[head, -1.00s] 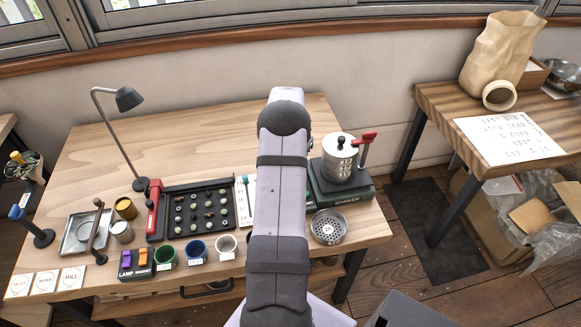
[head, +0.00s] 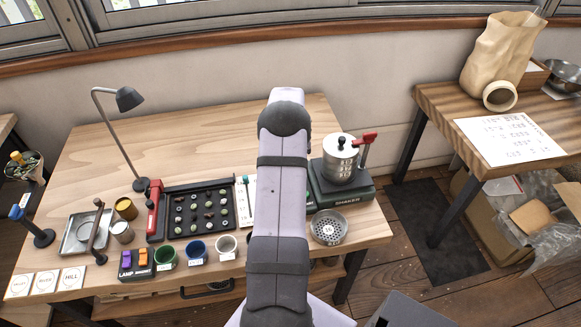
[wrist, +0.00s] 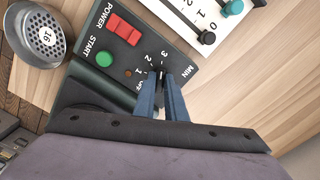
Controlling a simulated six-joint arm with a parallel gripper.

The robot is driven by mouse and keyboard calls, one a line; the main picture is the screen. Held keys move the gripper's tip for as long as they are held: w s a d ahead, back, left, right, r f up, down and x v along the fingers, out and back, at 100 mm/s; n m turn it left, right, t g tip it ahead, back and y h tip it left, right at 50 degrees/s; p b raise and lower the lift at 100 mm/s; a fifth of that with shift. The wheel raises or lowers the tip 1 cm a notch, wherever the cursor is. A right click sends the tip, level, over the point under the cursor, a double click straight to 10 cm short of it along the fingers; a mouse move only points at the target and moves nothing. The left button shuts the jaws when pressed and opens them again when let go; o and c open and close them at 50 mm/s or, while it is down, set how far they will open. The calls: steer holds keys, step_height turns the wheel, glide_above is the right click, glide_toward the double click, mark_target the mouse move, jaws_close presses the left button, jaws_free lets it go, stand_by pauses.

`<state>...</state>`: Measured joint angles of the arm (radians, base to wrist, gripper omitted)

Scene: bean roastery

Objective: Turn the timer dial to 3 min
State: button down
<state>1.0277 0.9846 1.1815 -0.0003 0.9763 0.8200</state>
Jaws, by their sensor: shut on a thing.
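The shaker base (wrist: 95,70) fills the upper left of the wrist view, with a red POWER switch (wrist: 124,29), a green START button (wrist: 104,59) and a timer scale marked OFF, 1, 2, 3 MIN. The small dark timer dial (wrist: 160,70) sits inside this scale. My gripper (wrist: 162,82) is shut on the dial, its two blue-grey fingers covering most of it. I cannot tell for sure which mark the dial points to. In the head view, the shaker base (head: 345,196) is partly behind my arm, which hides my gripper and the dial.
A steel sieve cup (wrist: 40,35) labelled 16 stands beside the base. A white panel (wrist: 183,12) with sliding knobs lies across from it. In the head view, a metal canister (head: 340,160) stands on the base. Bare wood shows right of the dial in the wrist view.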

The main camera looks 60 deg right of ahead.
steer(key=c, duration=1.8)
jaws_free()
steer(key=shift+r, duration=0.15)
steer(key=shift+r+b, duration=0.85)
steer(key=shift+r, duration=2.7)
